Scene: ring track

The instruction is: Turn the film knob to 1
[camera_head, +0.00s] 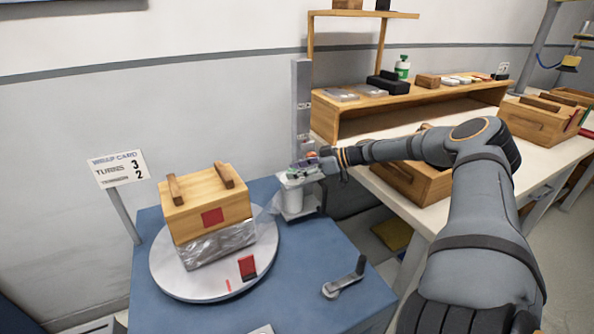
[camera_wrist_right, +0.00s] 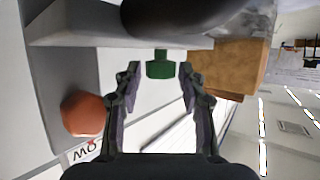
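My right gripper (camera_head: 322,165) reaches from the right to the white head of the wrapping machine (camera_head: 292,195), beside its grey mast. In the right wrist view my right gripper (camera_wrist_right: 159,78) is open, its two fingers apart. A green T-shaped piece, which looks like the film knob (camera_wrist_right: 160,68), shows between and just beyond the fingertips on a white face. I cannot tell whether the fingers touch it. A red-orange round button (camera_wrist_right: 84,113) is left of the fingers, near partly readable dark lettering. The knob's setting cannot be read. My left gripper is not in view.
A wooden crate (camera_head: 208,205) partly wrapped in film stands on the round turntable (camera_head: 180,278). A grey crank handle (camera_head: 345,279) lies on the blue base. A wrap card sign (camera_head: 119,169) stands left. A workbench with a wooden shelf (camera_head: 400,104) and crates is right.

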